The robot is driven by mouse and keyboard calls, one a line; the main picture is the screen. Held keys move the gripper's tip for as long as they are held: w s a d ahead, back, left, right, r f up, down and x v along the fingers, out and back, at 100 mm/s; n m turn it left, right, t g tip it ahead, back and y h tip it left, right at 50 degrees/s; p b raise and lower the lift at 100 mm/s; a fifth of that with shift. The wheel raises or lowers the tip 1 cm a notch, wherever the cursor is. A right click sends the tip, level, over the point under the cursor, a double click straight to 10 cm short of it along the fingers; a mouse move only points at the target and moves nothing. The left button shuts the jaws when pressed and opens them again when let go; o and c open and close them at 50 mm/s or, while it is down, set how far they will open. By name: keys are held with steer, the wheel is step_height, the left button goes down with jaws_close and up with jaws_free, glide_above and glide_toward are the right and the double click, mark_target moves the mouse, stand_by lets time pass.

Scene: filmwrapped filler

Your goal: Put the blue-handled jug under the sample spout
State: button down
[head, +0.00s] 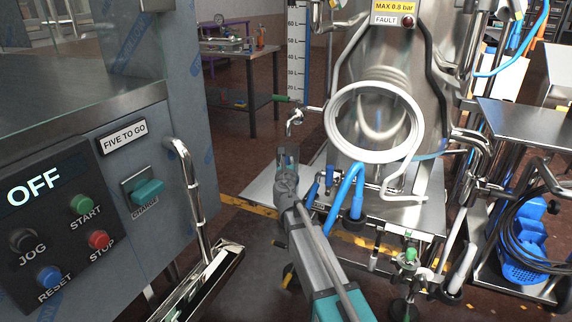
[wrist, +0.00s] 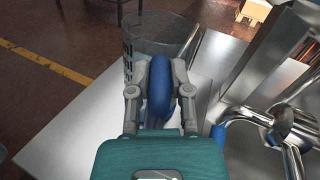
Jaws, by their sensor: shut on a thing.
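The clear jug (wrist: 165,35) has a blue handle (wrist: 158,88), which stands between the two fingers of my gripper (wrist: 160,95) in the wrist view. My gripper is shut on that handle. In the head view the jug (head: 288,157) looks upright at the end of my gripper (head: 287,184). The sample spout (head: 293,121) is a small bent metal tap with a green lever (head: 282,98), on the left of the steel tank (head: 375,65). The jug appears just below its mouth, with a small gap. I cannot tell whether the jug's base touches the plate beneath.
A pale metal plate (head: 262,192) extends below the jug. A blue hose (head: 347,188) and metal valves stand close on the right. A grey control cabinet (head: 140,185) with a bent rail (head: 190,190) fills the left. A white coiled hose (head: 333,125) hangs on the tank.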

steer(key=shift+f, duration=0.2)
steer(key=c, duration=0.6)
jaws_free()
steer(key=shift+r, duration=0.1)
steer(key=shift+o, duration=0.2)
steer(key=shift+s+r, duration=0.1)
steer(key=shift+r, duration=0.05)
steer(key=s, duration=1.1)
steer(key=shift+s+d, duration=0.25)
steer(key=shift+s, duration=0.15)
